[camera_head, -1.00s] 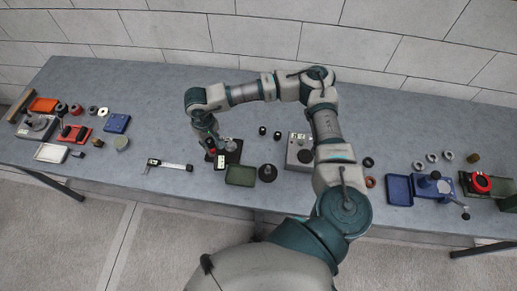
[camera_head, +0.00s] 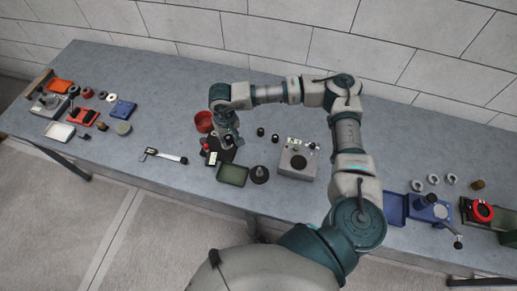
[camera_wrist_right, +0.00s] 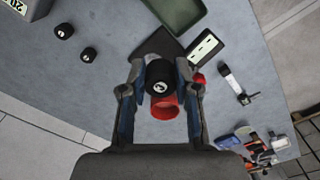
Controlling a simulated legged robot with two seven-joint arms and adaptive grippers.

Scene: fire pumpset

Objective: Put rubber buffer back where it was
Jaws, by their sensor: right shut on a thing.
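My right gripper (camera_wrist_right: 160,77) is shut on a black cylinder with a white mark on its top, which I take as the rubber buffer (camera_wrist_right: 158,83). In the head view this gripper (camera_head: 228,142) is over the back of a black plate (camera_head: 217,158), and the held buffer is too small to make out there. Two similar black buffers stand apart on the bench, one (camera_head: 260,132) left of the other (camera_head: 275,139). In the wrist view a red cup (camera_wrist_right: 166,108) shows just beyond the held buffer. My left gripper is not in view.
A green tray (camera_head: 232,174), a black round knobbed piece (camera_head: 259,175) and a grey box instrument (camera_head: 297,162) stand near the plate. A caliper-like tool (camera_head: 165,155) lies to the left. The bench between it and the blue box (camera_head: 123,110) is partly clear.

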